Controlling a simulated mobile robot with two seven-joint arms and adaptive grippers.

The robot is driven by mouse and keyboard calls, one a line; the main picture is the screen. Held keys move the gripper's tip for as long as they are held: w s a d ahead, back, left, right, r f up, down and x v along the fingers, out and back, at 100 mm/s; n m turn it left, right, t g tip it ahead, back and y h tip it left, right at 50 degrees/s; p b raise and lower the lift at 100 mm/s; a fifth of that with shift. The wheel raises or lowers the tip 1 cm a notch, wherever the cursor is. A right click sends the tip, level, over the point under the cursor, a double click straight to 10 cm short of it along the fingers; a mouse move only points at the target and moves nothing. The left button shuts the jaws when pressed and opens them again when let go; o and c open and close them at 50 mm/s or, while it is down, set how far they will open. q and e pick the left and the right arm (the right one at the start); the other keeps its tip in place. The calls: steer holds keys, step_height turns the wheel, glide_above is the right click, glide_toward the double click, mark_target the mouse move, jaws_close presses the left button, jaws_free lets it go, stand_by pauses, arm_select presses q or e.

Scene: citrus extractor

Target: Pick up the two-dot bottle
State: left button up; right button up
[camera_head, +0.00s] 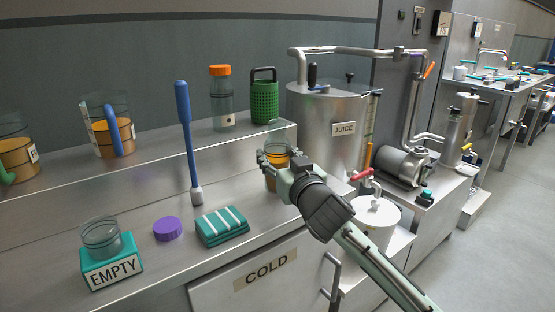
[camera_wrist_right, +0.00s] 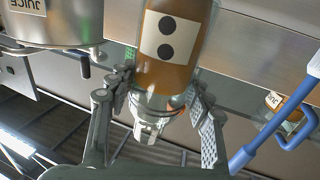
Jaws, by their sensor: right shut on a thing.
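The two-dot bottle (camera_wrist_right: 166,70) holds orange-brown juice and has a white label with two black dots in the right wrist view. In the head view the bottle (camera_head: 277,150) is at the right part of the counter, upright, partly hidden by my right gripper. My right gripper (camera_head: 277,163) is shut on it, with one finger on each side of its body in the wrist view (camera_wrist_right: 160,98). I cannot tell whether its base touches the counter. My left gripper is in neither view.
A clear bottle with orange cap (camera_head: 221,105) and a green basket (camera_head: 264,100) stand on the shelf behind. A blue-handled brush (camera_head: 188,140), teal cloth (camera_head: 222,226), purple lid (camera_head: 167,229) and an open jar on the EMPTY block (camera_head: 112,265) are left. The JUICE tank (camera_head: 325,120) stands right.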

mark_target(279, 142)
steer(key=r, duration=0.4)
steer(key=shift+s+a+r, duration=0.1)
steer(key=shift+a, duration=0.1)
steer(key=s+a+r, duration=0.6)
steer(key=a, duration=0.3)
steer(key=shift+s+r, duration=0.25)
steer(key=shift+s, duration=0.1)
